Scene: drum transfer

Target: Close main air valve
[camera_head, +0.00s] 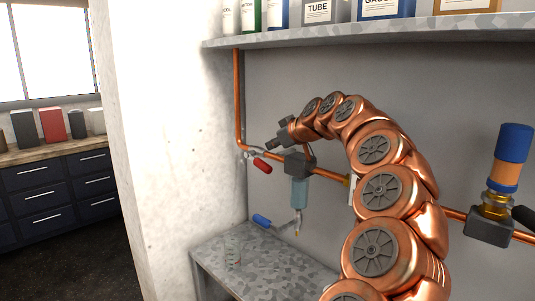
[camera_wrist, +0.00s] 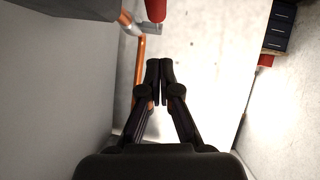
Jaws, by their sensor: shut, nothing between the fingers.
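A red valve handle (camera_head: 262,165) sits on a copper pipe (camera_head: 238,100) at the left end of the pipe run, by the pipe's bend; I take it as the main air valve. It tilts down to the right. In the wrist view, the red handle (camera_wrist: 155,9) shows at the top edge, partly cut off, with its grey lever and the pipe beside it. My gripper (camera_wrist: 160,66) is shut and empty, its fingertips together, apart from the handle in that view. In the head view, my gripper (camera_head: 284,134) is small and dark, above and right of the handle.
A grey filter unit (camera_head: 299,190) hangs on the pipe right of the handle, with a blue handle (camera_head: 262,220) below. A blue-and-orange fitting (camera_head: 512,155) stands at right. A shelf (camera_head: 400,31) with containers is above, and a metal bench (camera_head: 265,262) below.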

